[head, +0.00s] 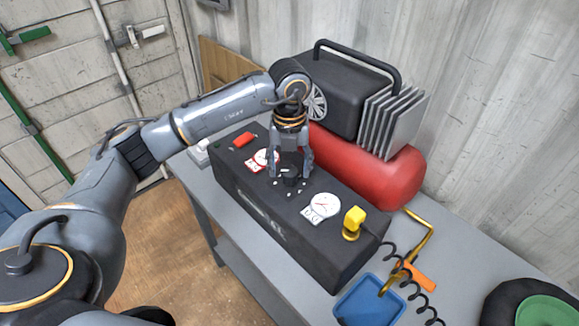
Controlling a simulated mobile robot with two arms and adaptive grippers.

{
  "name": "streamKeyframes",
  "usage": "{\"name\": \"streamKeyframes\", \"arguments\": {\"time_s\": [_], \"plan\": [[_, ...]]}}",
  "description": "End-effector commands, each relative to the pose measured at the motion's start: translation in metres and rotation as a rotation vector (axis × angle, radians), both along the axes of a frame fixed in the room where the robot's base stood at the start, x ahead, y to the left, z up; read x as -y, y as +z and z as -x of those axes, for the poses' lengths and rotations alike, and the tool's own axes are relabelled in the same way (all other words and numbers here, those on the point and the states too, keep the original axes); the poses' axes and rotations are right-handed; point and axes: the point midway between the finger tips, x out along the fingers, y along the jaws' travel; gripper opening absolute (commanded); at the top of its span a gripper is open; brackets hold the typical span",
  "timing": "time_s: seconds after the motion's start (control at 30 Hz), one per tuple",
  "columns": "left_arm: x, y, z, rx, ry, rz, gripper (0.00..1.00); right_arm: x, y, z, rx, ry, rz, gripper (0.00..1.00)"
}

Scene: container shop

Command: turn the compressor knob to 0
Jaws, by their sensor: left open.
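The compressor (270,213) is a long black box with gauges on top, a red tank and a finned black motor behind it, on a grey table. The small black knob (289,182) sits on the box's top between two white gauges, with white marks around it. My left gripper (290,175) points down over the knob, its fingers open on either side of it. I cannot tell whether the fingers touch the knob. The knob's setting is too small to read. My right gripper is not in view.
A red switch (244,139) and a yellow fitting (353,221) stand on the box top. A blue tray (371,303), a black coiled hose (416,292) and a brass tube (421,238) lie to the right. A corrugated wall is close behind.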

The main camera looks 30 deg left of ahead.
Motion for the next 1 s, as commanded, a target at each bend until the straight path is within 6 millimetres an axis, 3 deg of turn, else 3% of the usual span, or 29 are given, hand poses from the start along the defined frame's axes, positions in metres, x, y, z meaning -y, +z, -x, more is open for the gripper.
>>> {"name": "streamKeyframes", "arguments": {"time_s": [0.5, 0.7, 1.0], "plan": [[0.0, 0.1, -0.001, 0.005, 0.001, 0.0, 0.61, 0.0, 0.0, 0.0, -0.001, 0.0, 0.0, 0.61], [0.0, 0.114, -0.001, 0.004, 0.002, 0.0, 0.61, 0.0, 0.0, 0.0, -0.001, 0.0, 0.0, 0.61], [0.0, 0.115, 0.0, 0.001, 0.001, 0.0, 0.61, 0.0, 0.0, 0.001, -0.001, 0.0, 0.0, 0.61]]}}
